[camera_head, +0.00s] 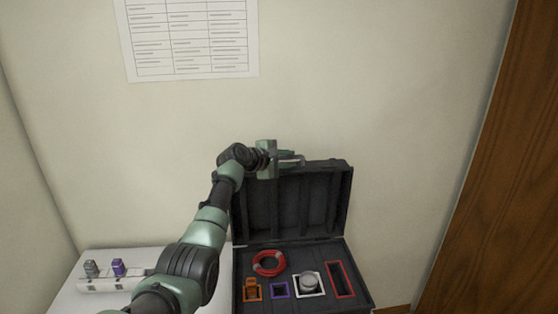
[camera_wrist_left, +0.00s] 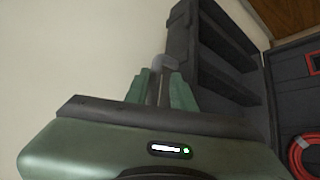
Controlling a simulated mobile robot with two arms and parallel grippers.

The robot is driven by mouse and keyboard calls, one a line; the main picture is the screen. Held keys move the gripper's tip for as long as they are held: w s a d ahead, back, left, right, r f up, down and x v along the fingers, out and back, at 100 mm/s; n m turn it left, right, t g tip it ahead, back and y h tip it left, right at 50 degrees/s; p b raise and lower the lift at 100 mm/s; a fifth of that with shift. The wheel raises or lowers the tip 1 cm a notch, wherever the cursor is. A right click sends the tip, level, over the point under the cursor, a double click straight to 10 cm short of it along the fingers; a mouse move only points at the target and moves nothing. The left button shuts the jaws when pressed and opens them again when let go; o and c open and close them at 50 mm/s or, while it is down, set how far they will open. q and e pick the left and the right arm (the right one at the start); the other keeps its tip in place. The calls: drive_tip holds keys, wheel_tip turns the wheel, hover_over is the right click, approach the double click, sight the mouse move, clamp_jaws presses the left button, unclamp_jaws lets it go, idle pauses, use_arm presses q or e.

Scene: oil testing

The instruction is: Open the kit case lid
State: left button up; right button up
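The black kit case (camera_head: 322,247) stands against the wall with its lid (camera_head: 325,200) raised, roughly upright, and its inside facing me. The lid's ribbed inside also shows in the left wrist view (camera_wrist_left: 222,75). My left gripper (camera_head: 297,159) is at the lid's top edge, near its left part, with its fingers pointing right. In the left wrist view the fingers (camera_wrist_left: 163,85) are beside the lid, with a narrow grey part between them. I cannot tell whether they grip the lid or its handle. My right gripper is not in view.
The case holds a red coil (camera_head: 268,263), a round grey-white part (camera_head: 309,283) and slots outlined in orange, purple and red. A white rack (camera_head: 110,284) with small bottles stands at left on the white table (camera_head: 75,302). A wooden panel (camera_head: 490,190) is at right.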

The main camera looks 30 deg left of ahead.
use_arm(q)
drive_tip(key=b+v, duration=0.1)
drive_tip(key=v, duration=0.5)
drive_tip(key=shift+a, duration=0.15)
